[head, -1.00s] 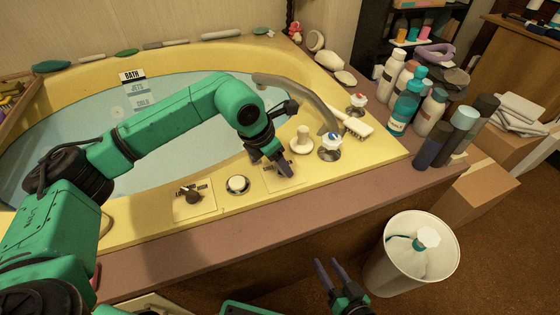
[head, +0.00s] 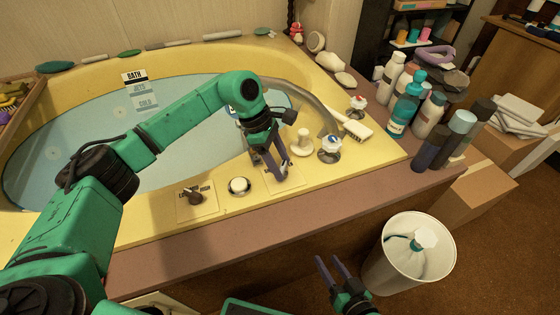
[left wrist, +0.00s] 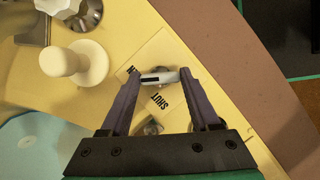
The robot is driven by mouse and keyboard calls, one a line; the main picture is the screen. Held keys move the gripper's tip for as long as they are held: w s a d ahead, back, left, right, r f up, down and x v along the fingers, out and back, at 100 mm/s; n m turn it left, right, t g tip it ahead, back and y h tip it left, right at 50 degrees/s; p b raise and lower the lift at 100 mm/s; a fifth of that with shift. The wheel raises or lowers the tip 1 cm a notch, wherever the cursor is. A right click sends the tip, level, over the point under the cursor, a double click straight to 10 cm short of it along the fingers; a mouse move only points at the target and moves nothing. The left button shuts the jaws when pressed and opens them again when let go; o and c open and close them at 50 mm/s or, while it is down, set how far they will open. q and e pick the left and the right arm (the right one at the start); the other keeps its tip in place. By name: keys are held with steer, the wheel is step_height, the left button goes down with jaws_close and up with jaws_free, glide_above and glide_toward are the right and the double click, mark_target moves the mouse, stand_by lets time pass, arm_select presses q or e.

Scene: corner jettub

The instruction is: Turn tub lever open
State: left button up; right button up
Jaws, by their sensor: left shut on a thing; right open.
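The tub lever (left wrist: 158,77) is a small grey bar over a pale yellow plate (left wrist: 180,118) printed with "SHUT" and a partly covered second word. My left gripper (left wrist: 158,84) is shut on the lever, one dark finger at each end of the bar. In the head view, my left gripper (head: 281,174) points down onto the plate at the tub's front rim and hides most of the lever. My right gripper (head: 328,260) is open and empty, low in front of the tub deck.
A white knob (head: 303,142) and a chrome tap handle (head: 329,147) stand just right of my left gripper. A white button (head: 239,186) and a dark lever (head: 195,196) are to its left. Several bottles (head: 404,108) crowd the right corner. A white bin (head: 408,253) stands on the floor.

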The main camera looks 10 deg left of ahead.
arm_select(q)
steer(key=shift+r+m+g, duration=0.1)
steer(key=shift+m+g, duration=0.2)
steer(key=shift+m, duration=0.4)
steer(key=o, duration=1.4)
steer(key=shift+c, duration=0.2)
